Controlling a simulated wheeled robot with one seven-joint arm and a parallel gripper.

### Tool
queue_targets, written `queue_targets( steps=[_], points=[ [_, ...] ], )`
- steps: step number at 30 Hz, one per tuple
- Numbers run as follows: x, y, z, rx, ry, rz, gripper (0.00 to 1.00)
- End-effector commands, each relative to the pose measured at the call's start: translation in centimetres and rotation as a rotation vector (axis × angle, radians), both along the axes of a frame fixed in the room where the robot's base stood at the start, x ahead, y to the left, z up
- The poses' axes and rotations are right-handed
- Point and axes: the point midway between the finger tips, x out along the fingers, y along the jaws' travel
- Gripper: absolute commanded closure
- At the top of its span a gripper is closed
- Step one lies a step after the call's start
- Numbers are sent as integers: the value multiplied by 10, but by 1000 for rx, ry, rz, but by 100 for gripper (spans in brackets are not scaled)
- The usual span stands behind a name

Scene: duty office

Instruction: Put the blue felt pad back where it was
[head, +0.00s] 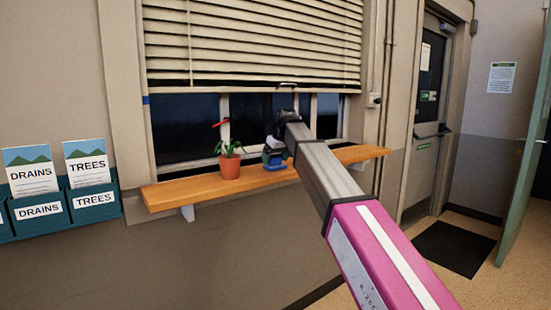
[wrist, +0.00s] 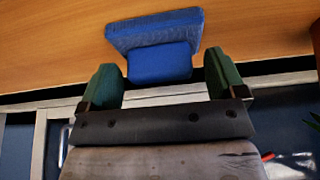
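The blue felt pad (wrist: 155,27) shows in the wrist view as a wide blue slab with a smaller blue block on its near side, against the wooden shelf (wrist: 60,40). In the head view the pad (head: 276,166) is at the shelf, right of the potted plant. My gripper (head: 273,150) is just above it, in front of the window. In the wrist view my gripper's green fingers (wrist: 164,78) are spread on either side of the block, with a clear gap on the right. The gap on the left is narrow. Part of the pad is hidden in the head view.
A potted plant (head: 230,168) with a red piece at its top stands on the shelf (head: 195,190), left of my gripper. Blinds (head: 250,45) hang above. Leaflet holders (head: 65,205) are on the wall at left. The shelf's left end is bare.

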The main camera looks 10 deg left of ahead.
Motion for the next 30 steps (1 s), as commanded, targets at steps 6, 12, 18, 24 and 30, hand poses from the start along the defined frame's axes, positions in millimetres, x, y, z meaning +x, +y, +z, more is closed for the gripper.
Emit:
queue_targets(
  steps=[6, 12, 18, 24, 30],
  points=[
    [0, 0, 0, 0, 0, 0, 12],
    [-2, -2, 11, 1, -1, 0, 12],
    [-10, -13, 43, 1, -2, 0, 12],
    [-20, -24, 79, 1, -2, 0, 12],
    [-27, -32, 104, 0, -1, -1, 12]
  ],
)
